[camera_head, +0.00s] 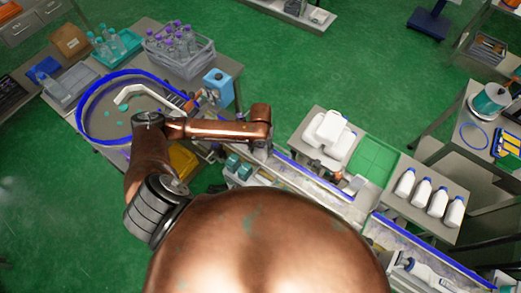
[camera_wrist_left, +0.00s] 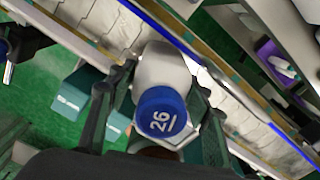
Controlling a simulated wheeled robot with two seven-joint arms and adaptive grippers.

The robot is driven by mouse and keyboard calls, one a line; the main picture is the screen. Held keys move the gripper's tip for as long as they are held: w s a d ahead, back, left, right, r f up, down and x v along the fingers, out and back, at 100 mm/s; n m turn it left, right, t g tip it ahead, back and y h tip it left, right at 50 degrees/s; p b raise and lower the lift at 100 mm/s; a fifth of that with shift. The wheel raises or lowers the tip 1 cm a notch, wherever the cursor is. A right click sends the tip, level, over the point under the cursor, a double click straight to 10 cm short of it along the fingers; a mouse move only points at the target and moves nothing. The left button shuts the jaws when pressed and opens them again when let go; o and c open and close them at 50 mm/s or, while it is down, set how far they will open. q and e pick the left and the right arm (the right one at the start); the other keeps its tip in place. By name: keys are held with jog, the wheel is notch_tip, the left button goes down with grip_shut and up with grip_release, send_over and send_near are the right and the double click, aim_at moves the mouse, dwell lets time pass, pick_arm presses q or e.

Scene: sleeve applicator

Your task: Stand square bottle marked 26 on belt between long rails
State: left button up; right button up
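The square bottle marked 26 shows in the left wrist view as a pale grey-white body (camera_wrist_left: 165,66) with a blue cap (camera_wrist_left: 162,112). My left gripper (camera_wrist_left: 161,84) has a finger against each side of it and looks shut on it. The belt (camera_wrist_left: 105,22) and a long blue-edged rail (camera_wrist_left: 160,27) run behind the bottle. Whether its base touches the belt is hidden. My right gripper is not in view.
Teal boxes (camera_head: 234,161) stand beside the belt's left end. Several white bottles with blue caps (camera_head: 421,191) stand to the right. A blue-rimmed round table (camera_head: 82,112) is at the left.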

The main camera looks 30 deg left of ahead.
pick_arm(q)
jog(key=shift+o, duration=1.1)
notch_tip(320, 180, up, 12)
jog(key=shift+r+b, duration=0.15)
jog(key=shift+b, duration=0.35)
